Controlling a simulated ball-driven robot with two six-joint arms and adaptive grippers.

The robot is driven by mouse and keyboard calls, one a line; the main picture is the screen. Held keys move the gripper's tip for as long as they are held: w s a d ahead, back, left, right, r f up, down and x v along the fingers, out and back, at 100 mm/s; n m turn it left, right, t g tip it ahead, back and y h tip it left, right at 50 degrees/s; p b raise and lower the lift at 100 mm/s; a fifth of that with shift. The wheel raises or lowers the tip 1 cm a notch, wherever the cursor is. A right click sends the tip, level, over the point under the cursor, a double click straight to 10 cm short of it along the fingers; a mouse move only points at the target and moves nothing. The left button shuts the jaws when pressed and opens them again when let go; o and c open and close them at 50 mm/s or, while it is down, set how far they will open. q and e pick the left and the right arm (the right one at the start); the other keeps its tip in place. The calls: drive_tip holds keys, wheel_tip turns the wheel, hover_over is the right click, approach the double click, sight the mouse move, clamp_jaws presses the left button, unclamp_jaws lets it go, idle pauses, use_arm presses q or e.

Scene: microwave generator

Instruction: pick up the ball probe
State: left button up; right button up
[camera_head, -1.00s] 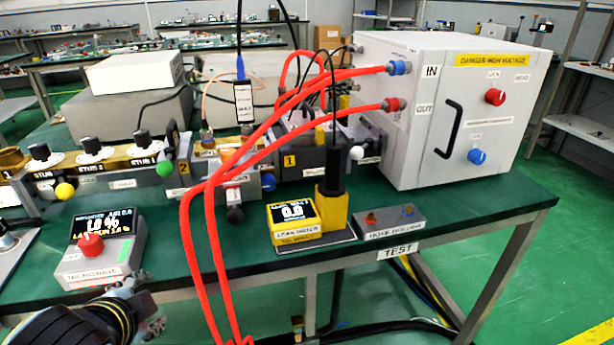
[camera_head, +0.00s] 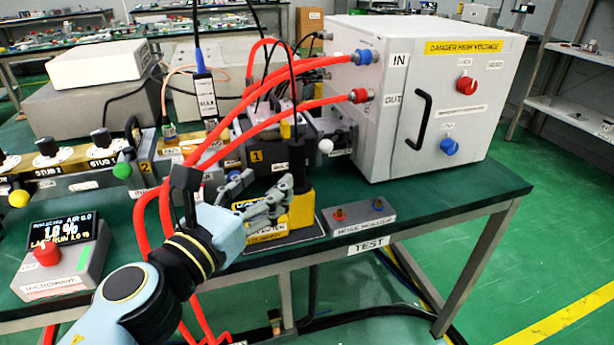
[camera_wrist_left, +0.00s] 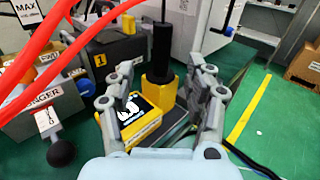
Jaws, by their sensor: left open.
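The black upright probe (camera_head: 298,165), which I take for the ball probe, stands in a yellow holder (camera_head: 302,208) at the bench's front. Its cable rises from the top; any ball end is hidden. In the left wrist view the probe (camera_wrist_left: 162,50) and holder (camera_wrist_left: 158,92) are between the finger lines, farther out. My left gripper (camera_head: 258,192) is open and empty, its fingers (camera_wrist_left: 170,70) spread either side of the holder in that view. No contact shows. The gripper covers much of the yellow leak meter (camera_head: 262,238) in the head view; its lit screen (camera_wrist_left: 135,112) shows in the wrist view.
Red hoses (camera_head: 225,155) loop close behind my left wrist. A white high-voltage cabinet (camera_head: 425,100) stands to the right. A small grey box (camera_head: 357,217) is right of the holder. The microwave controller (camera_head: 60,262) sits at left. Waveguide parts (camera_head: 255,155) line the back.

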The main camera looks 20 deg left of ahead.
sight(293, 157)
use_arm(q)
drive_tip(key=w, duration=0.2)
drive_tip(key=w+d, duration=0.1)
drive_tip(key=w, duration=0.2)
drive_tip(key=shift+r+p, duration=0.1)
drive_tip(key=shift+p, duration=0.3)
drive_tip(key=w, duration=0.1)
drive_tip(key=w+d, duration=0.1)
drive_tip(key=w, duration=0.3)
drive_tip(key=shift+d+r+p, duration=0.15)
drive_tip(key=shift+r+p, duration=0.1)
drive_tip(key=shift+p, duration=0.1)
clamp_jaws()
